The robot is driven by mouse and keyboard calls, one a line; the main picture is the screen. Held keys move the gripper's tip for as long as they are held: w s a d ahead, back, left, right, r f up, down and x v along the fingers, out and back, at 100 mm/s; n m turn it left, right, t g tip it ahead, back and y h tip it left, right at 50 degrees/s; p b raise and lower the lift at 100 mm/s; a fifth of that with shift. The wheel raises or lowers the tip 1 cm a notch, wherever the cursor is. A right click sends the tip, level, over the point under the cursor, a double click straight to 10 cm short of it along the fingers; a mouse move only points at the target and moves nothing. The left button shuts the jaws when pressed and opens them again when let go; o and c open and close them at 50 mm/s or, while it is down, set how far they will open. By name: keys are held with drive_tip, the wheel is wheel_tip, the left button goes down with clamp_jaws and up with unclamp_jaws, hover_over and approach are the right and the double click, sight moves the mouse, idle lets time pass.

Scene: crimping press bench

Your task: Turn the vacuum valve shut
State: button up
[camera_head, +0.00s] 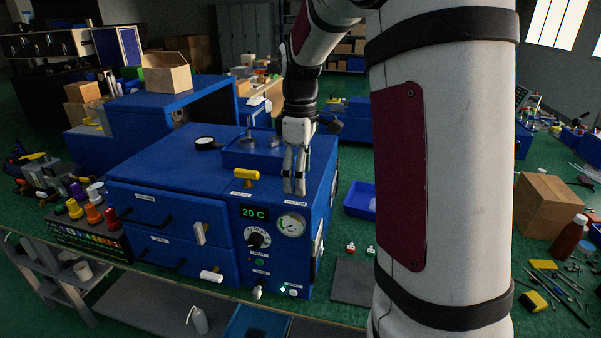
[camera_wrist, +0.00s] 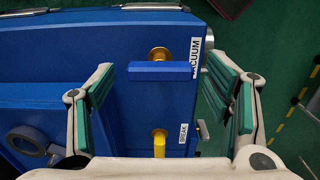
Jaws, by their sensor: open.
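The vacuum valve has a blue bar handle (camera_wrist: 162,70) on a brass fitting. In the wrist view the bar runs left to right and covers part of the VACUUM label (camera_wrist: 201,52). A yellow handle (camera_wrist: 159,144) marked BREAK is below it in that view; a yellow handle (camera_head: 246,174) also shows on the cabinet top in the head view. My gripper (camera_head: 294,187) points down over the front right of the blue cabinet (camera_head: 180,180). Its fingers (camera_wrist: 166,100) are open, apart on either side, with nothing between the pads. The blue handle is not distinct in the head view.
The cabinet front has a 20 C display (camera_head: 254,212), a knob (camera_head: 257,238) and a gauge (camera_head: 291,224). A raised blue block (camera_head: 250,155) stands behind the yellow handle. A blue tray (camera_head: 359,201) lies right of the cabinet. My arm hides the bench centre right.

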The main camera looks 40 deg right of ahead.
drive_tip(key=shift+c, duration=0.6)
drive_tip(key=c, duration=1)
drive_tip(key=shift+m, duration=0.3)
drive_tip(key=m+p, duration=0.1)
drive_tip(key=m, duration=1.2)
drive_tip(key=shift+p, duration=0.35)
drive_tip(key=shift+m, duration=2.1)
